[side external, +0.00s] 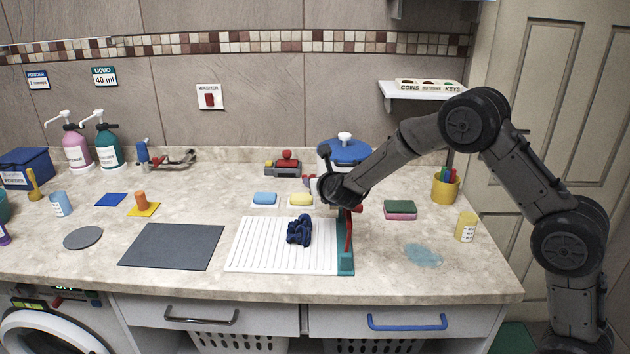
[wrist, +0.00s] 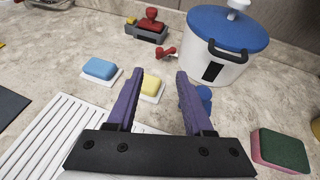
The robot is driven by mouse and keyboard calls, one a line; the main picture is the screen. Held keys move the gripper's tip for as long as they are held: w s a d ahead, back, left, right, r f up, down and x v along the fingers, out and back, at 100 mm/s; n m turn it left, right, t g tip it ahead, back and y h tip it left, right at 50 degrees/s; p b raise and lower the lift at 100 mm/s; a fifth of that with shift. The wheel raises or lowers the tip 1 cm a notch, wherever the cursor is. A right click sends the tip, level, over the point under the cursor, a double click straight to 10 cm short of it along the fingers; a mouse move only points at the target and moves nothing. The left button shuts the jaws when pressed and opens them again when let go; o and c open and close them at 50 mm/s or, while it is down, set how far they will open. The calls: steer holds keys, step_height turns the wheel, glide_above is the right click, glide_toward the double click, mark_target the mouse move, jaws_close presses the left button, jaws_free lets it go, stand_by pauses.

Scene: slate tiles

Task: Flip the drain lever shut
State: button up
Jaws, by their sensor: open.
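A red lever (side external: 348,232) stands roughly upright on a teal mount (side external: 345,262) at the right end of the white ribbed drainboard (side external: 265,258). It is the likely drain lever; its top is partly hidden by my arm. The lever does not show clearly in the wrist view. My gripper (wrist: 158,76) has its two purple fingers apart with nothing held between them. In the side view my wrist is above and behind the lever, and the fingers cannot be made out. The ribbed drainboard (wrist: 45,140) shows at the lower left of the wrist view.
A dark blue bundle (side external: 299,230) lies on the drainboard. Behind are blue (side external: 265,198) and yellow (side external: 301,200) soap bars and a blue-lidded white pot (wrist: 225,55). A green-pink sponge (side external: 400,209) and a blue puddle (side external: 422,256) lie right, with clear counter around them.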

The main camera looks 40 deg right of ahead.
step_height(320, 180, up, 3)
steer(key=w+d+m+g+h, duration=0.1)
steer(key=d+m+h, duration=0.1)
steer(key=d+h, duration=0.1)
steer(key=m+g+h, duration=0.1)
steer(key=m+g, duration=0.2)
glide_toward(304, 176)
steer(key=shift+n+t, duration=0.3)
steer(key=x, duration=0.8)
steer(key=shift+d+f, duration=0.3)
steer(key=shift+d, duration=0.1)
steer(key=shift+c, duration=0.2)
jaws_close()
